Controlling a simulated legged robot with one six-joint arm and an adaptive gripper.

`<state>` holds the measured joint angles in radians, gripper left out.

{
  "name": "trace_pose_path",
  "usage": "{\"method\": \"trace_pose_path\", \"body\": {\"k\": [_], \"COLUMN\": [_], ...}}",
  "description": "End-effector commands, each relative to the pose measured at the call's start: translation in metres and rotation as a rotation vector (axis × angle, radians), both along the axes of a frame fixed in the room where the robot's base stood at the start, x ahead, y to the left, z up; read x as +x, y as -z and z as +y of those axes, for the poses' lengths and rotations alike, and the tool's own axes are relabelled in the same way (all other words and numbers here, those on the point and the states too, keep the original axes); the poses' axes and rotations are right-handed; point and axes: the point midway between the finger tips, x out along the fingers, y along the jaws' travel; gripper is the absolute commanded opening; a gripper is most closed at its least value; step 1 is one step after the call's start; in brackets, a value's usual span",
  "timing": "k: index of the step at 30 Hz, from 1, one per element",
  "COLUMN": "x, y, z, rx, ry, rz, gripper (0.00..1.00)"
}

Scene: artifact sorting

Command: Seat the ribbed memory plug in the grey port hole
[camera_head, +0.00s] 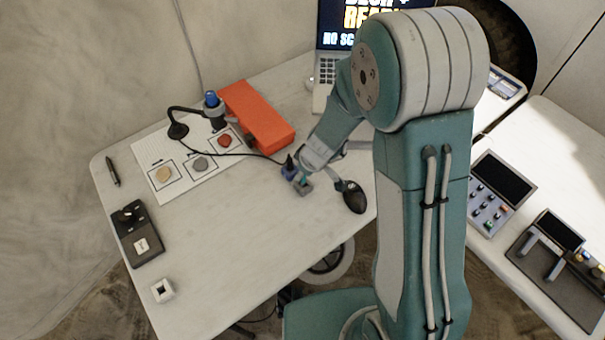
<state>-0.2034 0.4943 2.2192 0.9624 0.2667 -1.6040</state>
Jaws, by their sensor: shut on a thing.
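My gripper (297,180) is low over the middle of the white table, left of the black mouse. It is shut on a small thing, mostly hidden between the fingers. Dark blue and grey parts show at the fingertips. I cannot make out ribs, so I cannot tell for sure that this is the memory plug. A small pale grey cube (162,290) with a dark opening on top sits at the table's front left, apart from my gripper. It looks like the port, but the hole is too small to read well.
A dark box with a knob (138,233) and a pen (112,171) lie at the left. The mouse (354,197) is close right. The front middle is clear.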

Motion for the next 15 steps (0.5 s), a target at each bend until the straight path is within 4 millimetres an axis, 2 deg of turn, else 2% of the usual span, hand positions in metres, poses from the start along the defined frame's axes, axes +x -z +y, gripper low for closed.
{"method": "trace_pose_path", "body": {"k": [4,14,15], "x": [-0.0003,-0.0005,-0.0004], "y": [0.0105,0.0133,0.0135], "z": [-0.0007,-0.0009,-0.0009], "rx": [-0.003,-0.003,-0.003], "ry": [0.001,0.001,0.001], "rz": [0.0,0.0,0.0], "gripper": [0.0,0.0,0.29]}}
